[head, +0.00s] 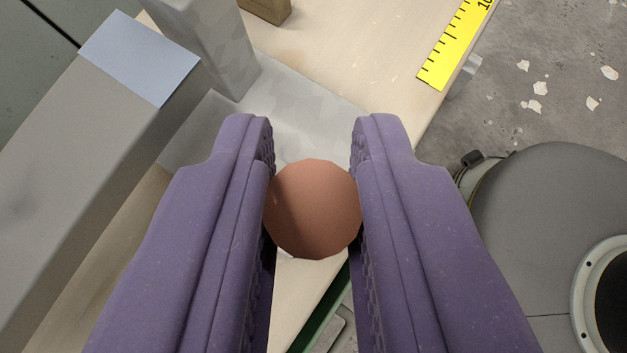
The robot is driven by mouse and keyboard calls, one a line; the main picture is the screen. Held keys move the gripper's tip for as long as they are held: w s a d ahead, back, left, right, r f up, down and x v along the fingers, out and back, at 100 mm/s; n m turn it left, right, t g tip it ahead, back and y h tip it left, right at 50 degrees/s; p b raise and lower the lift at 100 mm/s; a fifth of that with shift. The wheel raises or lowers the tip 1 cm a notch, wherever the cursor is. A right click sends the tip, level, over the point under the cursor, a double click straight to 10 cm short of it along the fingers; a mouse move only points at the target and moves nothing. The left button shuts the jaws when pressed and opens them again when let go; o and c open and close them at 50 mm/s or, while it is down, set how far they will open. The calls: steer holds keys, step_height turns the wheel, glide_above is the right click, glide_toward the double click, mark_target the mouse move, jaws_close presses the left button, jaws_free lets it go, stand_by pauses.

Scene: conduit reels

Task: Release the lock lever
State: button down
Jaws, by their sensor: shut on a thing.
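My gripper (313,195) has two purple fingers, one on each side of a round reddish-brown knob (313,208). The fingers are shut on the knob and touch it left and right. The knob looks like the end of the lock lever, seen end-on. The rest of the lever is hidden behind the knob and fingers, so its angle cannot be told.
A long grey block (95,150) with a pale blue-grey patch lies at left, beside a grey upright post (212,45). A yellow ruler strip (455,45) runs along the pale bench edge (350,60). A large grey drum (545,220) stands on the speckled floor at right.

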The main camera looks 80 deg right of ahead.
steer(key=c, duration=1)
jaws_free()
steer(key=shift+w, duration=0.1)
steer(key=p+v, duration=0.2)
steer(key=v, duration=0.5)
steer(key=shift+a+r+p, duration=0.25)
steer(key=shift+a+p, duration=0.05)
steer(key=shift+p, duration=0.05)
